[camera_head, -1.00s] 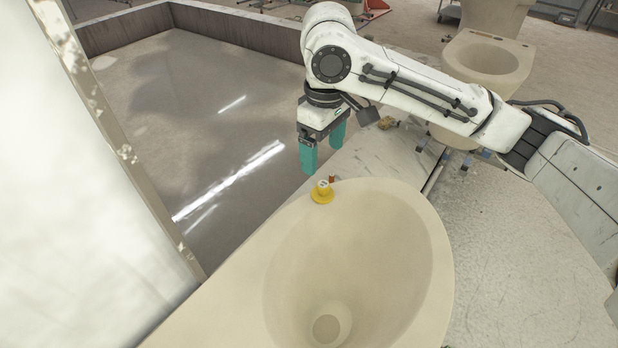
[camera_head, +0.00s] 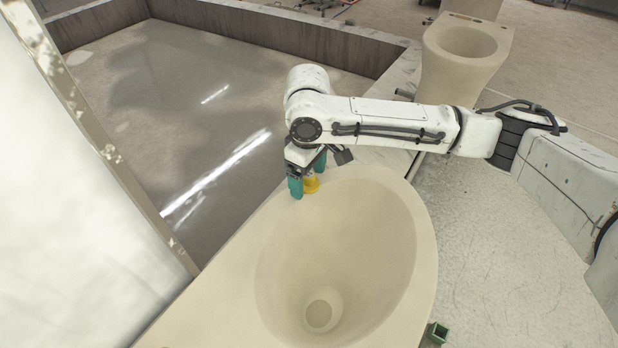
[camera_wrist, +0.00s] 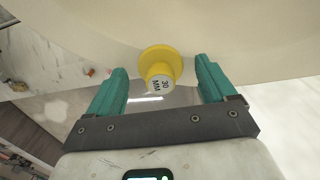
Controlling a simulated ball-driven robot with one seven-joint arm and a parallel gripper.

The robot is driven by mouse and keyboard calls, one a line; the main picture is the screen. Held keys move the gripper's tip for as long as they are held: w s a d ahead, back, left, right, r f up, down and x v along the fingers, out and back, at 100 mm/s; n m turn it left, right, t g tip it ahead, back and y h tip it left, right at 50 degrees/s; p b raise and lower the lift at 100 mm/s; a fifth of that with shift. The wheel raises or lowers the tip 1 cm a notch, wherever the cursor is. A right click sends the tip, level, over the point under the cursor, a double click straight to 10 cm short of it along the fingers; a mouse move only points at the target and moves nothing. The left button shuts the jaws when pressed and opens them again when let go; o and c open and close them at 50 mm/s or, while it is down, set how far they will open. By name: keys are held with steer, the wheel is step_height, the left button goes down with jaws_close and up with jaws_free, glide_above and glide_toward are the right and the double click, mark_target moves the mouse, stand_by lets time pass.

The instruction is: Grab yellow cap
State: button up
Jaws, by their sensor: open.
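The yellow cap (camera_head: 311,184) sits on the rim of the beige toilet bowl (camera_head: 425,262). In the wrist view the yellow cap (camera_wrist: 157,62) shows a wide flange and a narrower end marked "30 MM". My gripper (camera_head: 306,185) has teal fingers and is at the cap, with one finger in front of it on the left. In the wrist view my gripper (camera_wrist: 162,72) is open, with one finger on each side of the cap and a visible gap on both sides. The cap lies between the fingers near their tips. I cannot tell any contact with the rim.
A walled pit with a grey wet-looking floor (camera_head: 215,100) lies left of the bowl. Another beige toilet (camera_head: 468,42) stands at the back right. A small green box (camera_head: 437,333) is at the lower right. A pale panel (camera_head: 70,210) fills the left.

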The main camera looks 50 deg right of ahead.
steer(key=shift+c, duration=0.2)
steer(key=c, duration=1.1)
steer(key=shift+r, duration=0.15)
